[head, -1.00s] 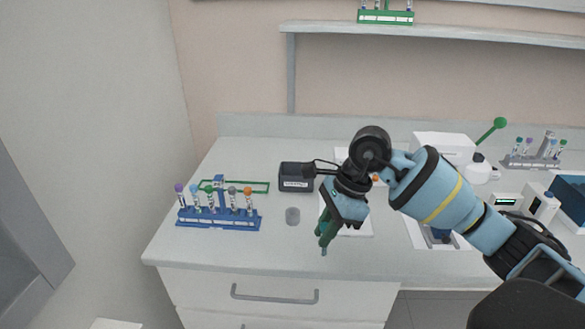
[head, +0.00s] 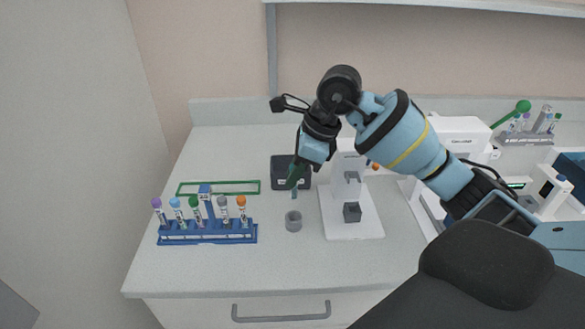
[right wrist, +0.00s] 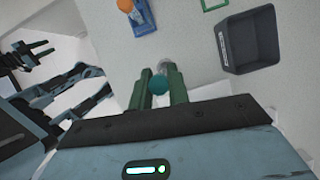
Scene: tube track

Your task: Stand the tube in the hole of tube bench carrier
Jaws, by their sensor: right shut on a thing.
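My right gripper (head: 294,184) is shut on a tube and holds it above the bench. The tube's pale lower end (head: 294,195) points down below the green fingers. In the right wrist view its teal cap (right wrist: 159,84) shows between the fingers, with clear body (right wrist: 164,66) beyond. A small grey round holder (head: 293,221) stands on the bench just below the tube in the head view. The tube appears apart from it; any hole in its top is hard to make out.
A blue rack (head: 208,239) with several capped tubes stands to the left, with a green frame (head: 218,187) behind it. A black box (head: 284,174) is behind the gripper. A white stand (head: 352,229) with a dark block is at right. Bare bench lies in front.

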